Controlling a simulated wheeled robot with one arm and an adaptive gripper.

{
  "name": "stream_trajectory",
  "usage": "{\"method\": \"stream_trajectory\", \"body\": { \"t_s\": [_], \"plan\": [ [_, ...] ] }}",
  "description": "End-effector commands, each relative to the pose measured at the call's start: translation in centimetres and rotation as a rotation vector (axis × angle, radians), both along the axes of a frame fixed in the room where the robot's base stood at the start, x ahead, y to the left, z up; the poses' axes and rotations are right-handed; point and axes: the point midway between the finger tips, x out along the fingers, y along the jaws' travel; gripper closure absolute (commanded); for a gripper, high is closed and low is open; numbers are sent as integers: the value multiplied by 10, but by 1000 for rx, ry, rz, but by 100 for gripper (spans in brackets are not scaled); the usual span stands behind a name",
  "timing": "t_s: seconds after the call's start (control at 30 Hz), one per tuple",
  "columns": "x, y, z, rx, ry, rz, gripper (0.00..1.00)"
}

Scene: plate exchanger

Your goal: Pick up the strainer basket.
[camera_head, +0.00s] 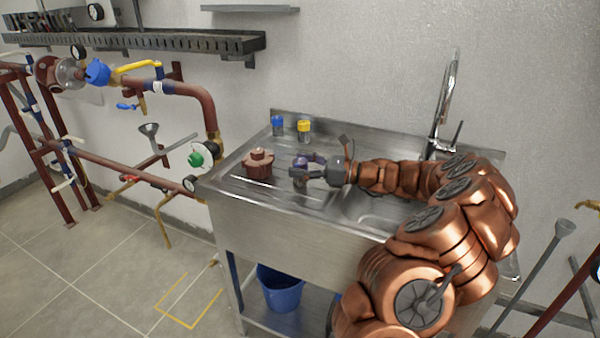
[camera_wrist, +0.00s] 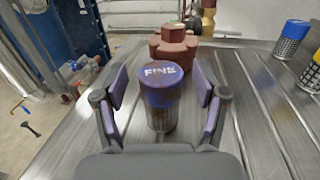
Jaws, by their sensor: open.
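A strainer basket with a purple-blue cap marked "FINE" (camera_wrist: 161,90) stands upright on the metal counter in the wrist view. My gripper (camera_wrist: 161,100) is open, with one finger on each side of the basket and a visible gap on both sides. It also shows in the head view (camera_head: 308,170), low over the counter. Two similar baskets, one blue-capped (camera_head: 278,125) and one yellow-capped (camera_head: 304,129), stand at the back.
A dark red strainer body (camera_head: 258,164) stands just behind the basket in the wrist view (camera_wrist: 175,46). The ribbed counter (camera_head: 235,183) has a sink and a tall tap (camera_head: 445,105) on the right.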

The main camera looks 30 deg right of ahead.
Motion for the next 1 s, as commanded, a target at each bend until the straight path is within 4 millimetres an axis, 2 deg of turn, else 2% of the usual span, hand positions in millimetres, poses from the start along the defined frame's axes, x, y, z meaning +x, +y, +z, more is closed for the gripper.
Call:
{"method": "stream_trajectory", "body": {
  "t_s": [0.13,0.73,1.0],
  "plan": [
    [0,-1,0,0,0,-1,28],
    [0,-1,0,-1,1,-1,91],
    [0,-1,1,-1,1,-1,92]
  ]
}}
